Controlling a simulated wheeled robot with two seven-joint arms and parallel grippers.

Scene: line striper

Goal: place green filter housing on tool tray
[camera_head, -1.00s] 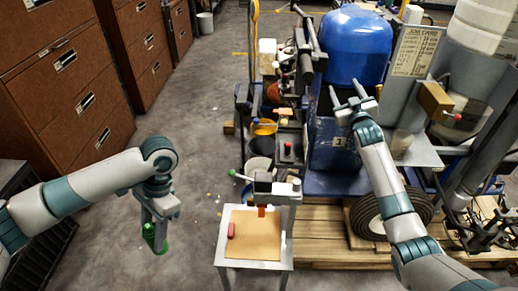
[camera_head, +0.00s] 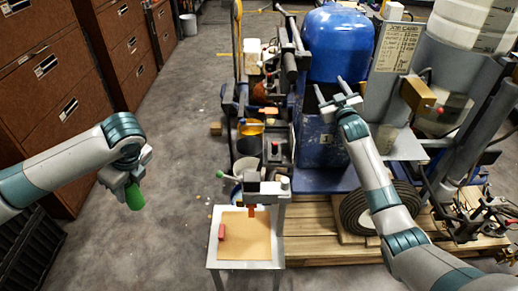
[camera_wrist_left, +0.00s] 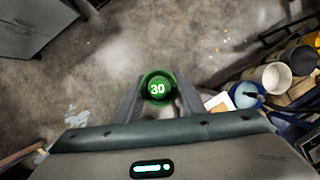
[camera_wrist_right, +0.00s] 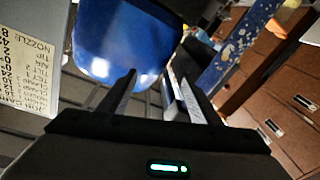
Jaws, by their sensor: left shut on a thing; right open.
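The green filter housing (camera_head: 134,196) hangs below my left gripper (camera_head: 122,180) at the left of the head view, over bare floor. In the left wrist view its round end marked "30" (camera_wrist_left: 157,88) sits between the two fingers of my left gripper (camera_wrist_left: 157,92), which is shut on it. The tool tray is probably the tan-topped small table (camera_head: 245,234) at the lower middle, to the right of the housing and apart from it. My right gripper (camera_head: 337,94) is open and empty in front of the blue tank; its spread fingers also show in the right wrist view (camera_wrist_right: 158,95).
A red block (camera_head: 221,231) lies on the tan surface's left side. A bracket with a green-tipped lever (camera_head: 262,188) stands at its back edge. The line striper with its blue tank (camera_head: 337,45) fills the right. Brown drawer cabinets (camera_head: 50,100) stand left. Floor between is clear.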

